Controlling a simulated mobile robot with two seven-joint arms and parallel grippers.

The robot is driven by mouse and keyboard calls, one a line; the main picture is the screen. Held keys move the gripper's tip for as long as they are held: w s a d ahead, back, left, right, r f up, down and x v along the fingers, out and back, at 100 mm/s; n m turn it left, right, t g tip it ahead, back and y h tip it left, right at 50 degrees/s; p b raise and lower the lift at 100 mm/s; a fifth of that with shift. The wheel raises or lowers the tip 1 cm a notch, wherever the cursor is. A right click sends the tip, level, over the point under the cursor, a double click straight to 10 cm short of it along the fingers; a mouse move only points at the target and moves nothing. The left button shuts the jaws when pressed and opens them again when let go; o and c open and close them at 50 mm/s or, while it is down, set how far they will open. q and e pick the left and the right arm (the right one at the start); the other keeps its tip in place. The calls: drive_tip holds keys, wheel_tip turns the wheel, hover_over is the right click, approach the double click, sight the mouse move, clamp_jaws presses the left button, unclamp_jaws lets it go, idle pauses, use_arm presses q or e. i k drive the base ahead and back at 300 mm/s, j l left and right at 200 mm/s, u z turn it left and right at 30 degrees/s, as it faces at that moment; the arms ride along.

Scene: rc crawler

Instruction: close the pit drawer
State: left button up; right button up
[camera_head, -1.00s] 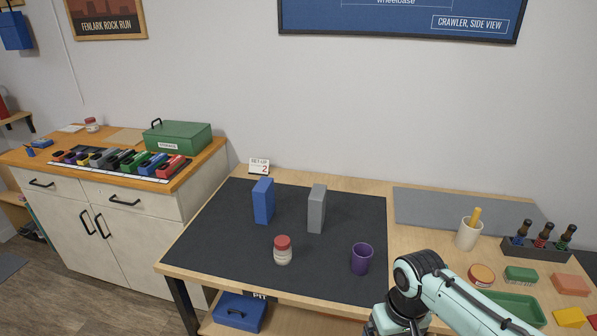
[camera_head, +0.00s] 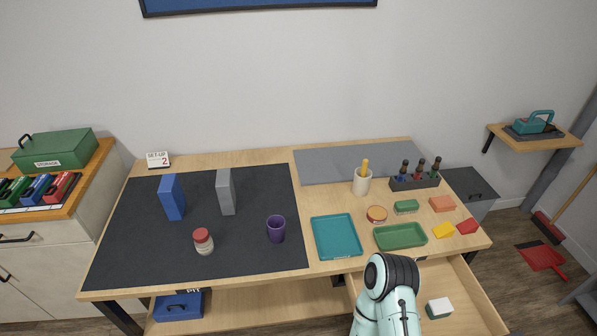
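The pit drawer (camera_head: 462,288) is a light wooden drawer under the right part of the workbench. It is pulled open and its inside shows, with a white and dark green block (camera_head: 438,308) on its floor. Its front edge is below the picture, so I cannot see the handle. One of my arms, pale green with a black joint, rises from the bottom edge and covers the left part of the drawer. Neither gripper is in view.
The workbench bears a dark mat (camera_head: 130,250), a purple cup (camera_head: 276,229), a red-lidded jar (camera_head: 203,241), a teal tray (camera_head: 336,237) and a green tray (camera_head: 400,237). A blue toolbox (camera_head: 178,306) sits below. A red dustpan (camera_head: 543,258) lies on the floor at right.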

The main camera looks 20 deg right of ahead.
sight(450, 276)
drive_tip(key=z, duration=2.55)
drive_tip(key=k+j+u, duration=0.1)
drive_tip(key=u, duration=0.15)
drive_tip(key=k, duration=0.05)
